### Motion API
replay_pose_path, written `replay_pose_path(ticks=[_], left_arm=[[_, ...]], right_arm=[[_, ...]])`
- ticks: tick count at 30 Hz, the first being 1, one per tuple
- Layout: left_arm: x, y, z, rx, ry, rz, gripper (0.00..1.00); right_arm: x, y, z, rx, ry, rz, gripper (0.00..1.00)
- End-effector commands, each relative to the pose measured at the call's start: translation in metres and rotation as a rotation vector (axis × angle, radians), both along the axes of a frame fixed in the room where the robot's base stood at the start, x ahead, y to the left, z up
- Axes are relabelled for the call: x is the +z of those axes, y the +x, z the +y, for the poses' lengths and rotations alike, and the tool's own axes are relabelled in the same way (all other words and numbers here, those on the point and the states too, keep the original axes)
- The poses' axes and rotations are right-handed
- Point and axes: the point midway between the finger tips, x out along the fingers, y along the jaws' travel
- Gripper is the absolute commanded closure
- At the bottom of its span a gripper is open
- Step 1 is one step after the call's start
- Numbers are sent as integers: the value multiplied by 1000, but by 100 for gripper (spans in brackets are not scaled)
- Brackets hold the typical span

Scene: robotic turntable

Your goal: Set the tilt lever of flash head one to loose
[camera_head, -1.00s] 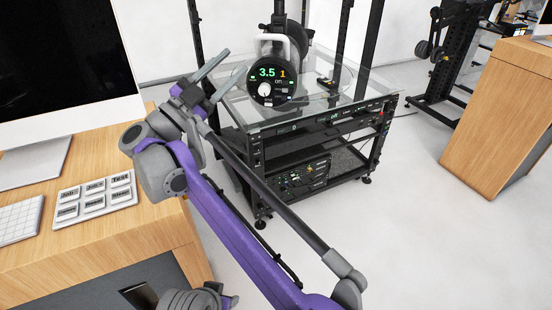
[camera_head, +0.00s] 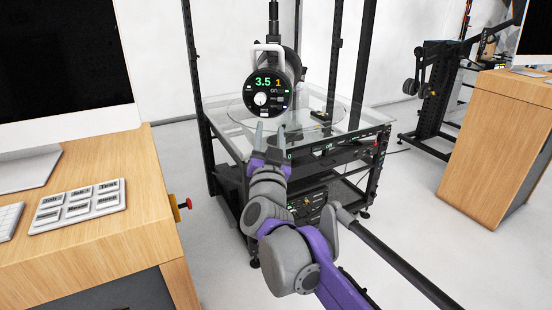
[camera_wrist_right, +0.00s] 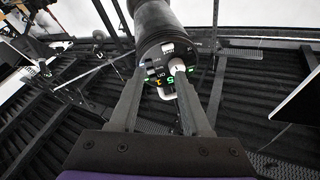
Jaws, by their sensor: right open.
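The flash head (camera_head: 268,85) hangs over the glass turntable in the head view. It is a black cylinder with a white handle, and its round rear panel reads 3.5 and 1. In the right wrist view the flash head (camera_wrist_right: 165,50) appears upside down, beyond the fingers. My right gripper (camera_head: 269,132) is open and empty, in front of and below the panel, with its fingers pointing up. Its two fingers also show in the wrist view (camera_wrist_right: 158,100). I cannot make out the tilt lever. My left gripper is not in view.
The glass-topped black rack (camera_head: 335,128) holds equipment below the flash head. A wooden desk (camera_head: 120,240) with a keypad (camera_head: 80,207) and a monitor (camera_head: 60,65) stands at left. A wooden cabinet (camera_head: 495,140) stands at right. White floor lies between them.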

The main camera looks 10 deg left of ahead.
Motion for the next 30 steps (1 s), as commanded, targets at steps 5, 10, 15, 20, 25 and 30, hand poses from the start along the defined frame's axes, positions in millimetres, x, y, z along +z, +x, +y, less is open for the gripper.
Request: replay_pose_path(ticks=[5, 10, 15, 20, 25, 30], left_arm=[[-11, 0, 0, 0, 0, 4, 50], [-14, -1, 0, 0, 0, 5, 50], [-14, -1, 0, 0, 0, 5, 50], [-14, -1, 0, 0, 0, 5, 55], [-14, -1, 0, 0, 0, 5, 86], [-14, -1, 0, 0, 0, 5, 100]], right_arm=[[-25, -4, -11, 35, -37, 43, 52], [-34, -6, -14, 52, -52, 64, 52], [-35, -7, -15, 55, -56, 68, 52], [-35, -7, -15, 55, -55, 67, 52], [-35, -7, -15, 55, -56, 68, 52], [-58, -19, -36, 97, -112, 140, 52]])
